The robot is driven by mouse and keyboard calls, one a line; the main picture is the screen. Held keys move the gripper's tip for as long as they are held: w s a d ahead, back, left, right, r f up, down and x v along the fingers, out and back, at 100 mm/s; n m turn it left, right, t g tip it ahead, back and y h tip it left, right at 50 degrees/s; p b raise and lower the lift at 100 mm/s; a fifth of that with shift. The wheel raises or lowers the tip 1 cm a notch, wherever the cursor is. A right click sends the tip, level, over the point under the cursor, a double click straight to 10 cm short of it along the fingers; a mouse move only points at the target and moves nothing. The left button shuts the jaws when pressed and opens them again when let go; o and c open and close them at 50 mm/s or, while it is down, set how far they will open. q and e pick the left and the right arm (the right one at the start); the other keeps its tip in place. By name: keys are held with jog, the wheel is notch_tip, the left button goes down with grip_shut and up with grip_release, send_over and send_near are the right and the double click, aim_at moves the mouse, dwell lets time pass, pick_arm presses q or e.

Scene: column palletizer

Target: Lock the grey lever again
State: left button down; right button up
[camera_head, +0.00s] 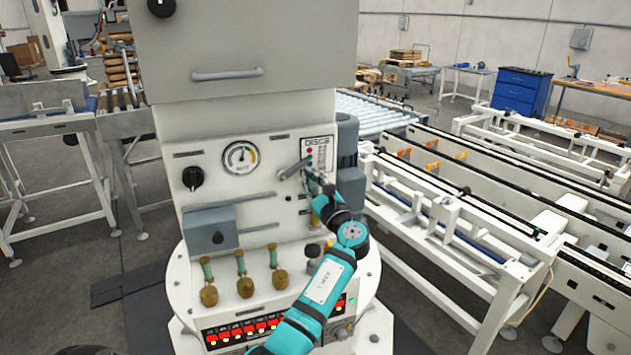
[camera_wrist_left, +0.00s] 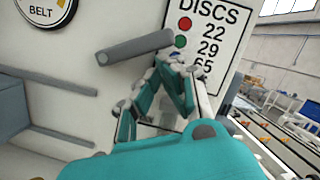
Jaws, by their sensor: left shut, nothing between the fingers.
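The grey lever (camera_head: 295,169) is on the white front panel of the machine, left of the DISCS sign (camera_head: 318,152). It slants from lower left to upper right. It also shows in the left wrist view as a grey bar (camera_wrist_left: 135,47). My left gripper (camera_head: 311,179) is at the panel, just below the lever's right end, in front of the sign's lower part. In the left wrist view its fingertips (camera_wrist_left: 172,64) are together and empty, close under the lever's right end. I cannot tell whether they touch it. My right gripper is not in view.
A round gauge (camera_head: 240,158) and a black knob (camera_head: 193,178) are left of the lever. A grey box (camera_head: 210,229) and several brass weights (camera_head: 245,287) are lower down. A grey motor (camera_head: 348,150) stands close on the right, with conveyor frames (camera_head: 440,225) beyond.

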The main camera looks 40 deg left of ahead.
aim_at(306, 165)
pick_arm(q)
jog(key=shift+w+f, duration=0.1)
jog(key=shift+f, duration=0.05)
jog(key=shift+r+n+b, duration=0.2)
jog(key=shift+n+b, duration=0.1)
jog(key=shift+b, duration=0.05)
jog(key=shift+r+n, duration=0.2)
jog(key=shift+n, duration=0.3)
jog(key=shift+r+n+b, duration=0.15)
jog(key=shift+n+b, duration=0.25)
jog(key=shift+b, duration=0.1)
notch_tip(306, 165, up, 2)
jog(key=n+g+b, duration=0.2)
jog(key=n, duration=0.2)
jog(key=shift+a+r+n+b, duration=0.1)
jog(key=shift+n+b, duration=0.2)
jog(key=shift+b, duration=0.1)
jog(key=n, duration=0.1)
jog(key=r+n, duration=0.1)
jog(key=s+n+h+b, duration=0.1)
jog(key=shift+s+a+r+n, duration=0.1)
jog(key=shift+a+r+n, duration=0.2)
jog(key=shift+r, duration=0.1)
jog(key=shift+s+a+r+n+g+h+b, duration=0.2)
jog(key=shift+s+r+n, duration=0.15)
jog(key=shift+n, duration=0.4)
jog(key=shift+s+a+r+n+g+h+b, duration=0.1)
jog(key=shift+s+r+n+h+b, duration=0.15)
jog(key=shift+n, duration=0.5)
jog(key=shift+r, duration=0.1)
